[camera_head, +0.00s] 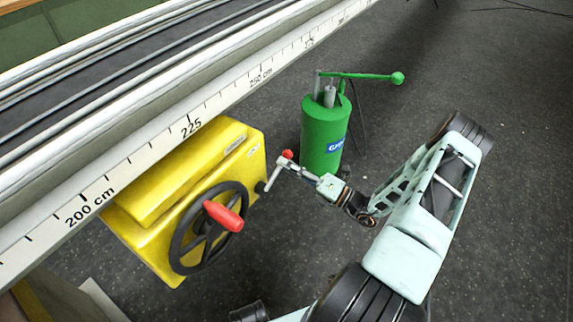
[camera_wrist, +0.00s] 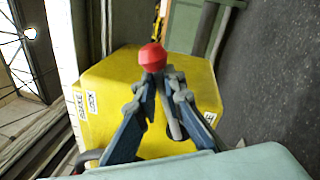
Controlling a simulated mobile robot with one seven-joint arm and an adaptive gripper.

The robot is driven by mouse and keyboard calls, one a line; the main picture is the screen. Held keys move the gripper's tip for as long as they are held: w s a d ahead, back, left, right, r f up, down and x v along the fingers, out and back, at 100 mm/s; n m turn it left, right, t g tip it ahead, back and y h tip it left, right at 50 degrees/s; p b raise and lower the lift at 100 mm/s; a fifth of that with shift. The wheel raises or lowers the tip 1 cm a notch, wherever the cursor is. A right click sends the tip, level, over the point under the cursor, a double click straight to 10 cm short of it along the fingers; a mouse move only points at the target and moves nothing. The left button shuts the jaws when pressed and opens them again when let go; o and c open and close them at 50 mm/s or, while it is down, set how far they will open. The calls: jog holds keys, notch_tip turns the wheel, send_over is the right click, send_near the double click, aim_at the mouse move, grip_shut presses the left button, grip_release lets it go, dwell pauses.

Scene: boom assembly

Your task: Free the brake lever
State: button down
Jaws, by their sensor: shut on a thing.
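The brake lever (camera_head: 272,177) is a grey lever with a red ball knob (camera_head: 288,154) on the right side of the yellow winch box (camera_head: 160,240). My gripper (camera_head: 291,164) reaches it from the right and is shut on it just by the knob. In the wrist view the red knob (camera_wrist: 153,56) stands out beyond my gripper's fingertips (camera_wrist: 155,80), which close in below it. Part of the lever is hidden behind the fingers. Labels on the yellow box (camera_wrist: 130,75) seem to read "BRAKE" and "LOCK".
A black handwheel (camera_head: 190,245) with a red handle (camera_head: 222,216) is on the box front. The long rail with a centimetre scale (camera_head: 140,155) runs above the box. A green hand pump (camera_head: 325,130) stands close behind my gripper. The dark floor (camera_head: 500,230) at right is clear.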

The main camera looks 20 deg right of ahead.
jog(key=shift+f, duration=0.1)
jog(key=c, duration=2)
grip_release()
jog(key=shift+c, duration=0.2)
jog(key=v, duration=1.2)
